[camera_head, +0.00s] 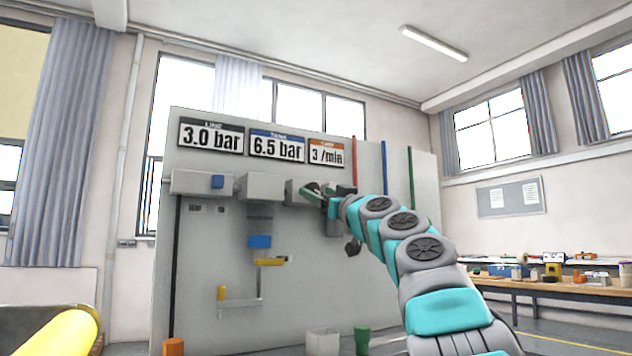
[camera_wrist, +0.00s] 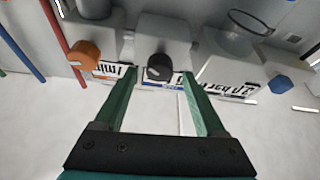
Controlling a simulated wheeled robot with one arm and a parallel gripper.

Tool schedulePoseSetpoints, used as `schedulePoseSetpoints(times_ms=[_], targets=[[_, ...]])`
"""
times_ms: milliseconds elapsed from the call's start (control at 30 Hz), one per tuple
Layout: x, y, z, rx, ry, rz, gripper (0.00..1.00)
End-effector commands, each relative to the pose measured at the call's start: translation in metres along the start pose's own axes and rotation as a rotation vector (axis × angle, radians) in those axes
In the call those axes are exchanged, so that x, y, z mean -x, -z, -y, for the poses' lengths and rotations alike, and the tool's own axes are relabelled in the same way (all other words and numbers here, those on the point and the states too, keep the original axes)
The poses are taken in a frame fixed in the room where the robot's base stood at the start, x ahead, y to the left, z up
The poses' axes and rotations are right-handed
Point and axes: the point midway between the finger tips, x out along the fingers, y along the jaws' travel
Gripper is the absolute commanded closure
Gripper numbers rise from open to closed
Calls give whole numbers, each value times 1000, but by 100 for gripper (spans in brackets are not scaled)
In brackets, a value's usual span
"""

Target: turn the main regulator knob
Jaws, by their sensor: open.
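Several knobs show on the grey panel (camera_head: 205,280), and none is legibly marked as the main regulator. In the wrist view a black knob (camera_wrist: 160,67) lies between the finger lines of my gripper (camera_wrist: 158,74), near the fingertips. The green fingers are open, and I cannot tell whether they reach around it. An orange knob (camera_wrist: 84,54) is to the left and a blue knob (camera_wrist: 280,84) to the far right. The blue knob also shows in the head view (camera_head: 217,181). There my gripper (camera_head: 311,190) is at the panel's upper row of boxes, covering part of it.
Signs above read 3.0 bar (camera_head: 211,138), 6.5 bar (camera_head: 277,147) and 3 /min (camera_head: 326,154). A round glass-like part (camera_wrist: 237,38) is right of the black knob in the wrist view. A cluttered workbench (camera_head: 545,291) stands at the right.

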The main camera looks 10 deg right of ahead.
Motion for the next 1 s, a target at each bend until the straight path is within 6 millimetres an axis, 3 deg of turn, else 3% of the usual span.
schedulePoseSetpoints(times_ms=[167,467,1000], targets=[[-21,1,-2,-2,-2,3,27],[-24,-2,-1,-2,-2,2,27],[-24,-1,-1,-1,-1,2,86]])
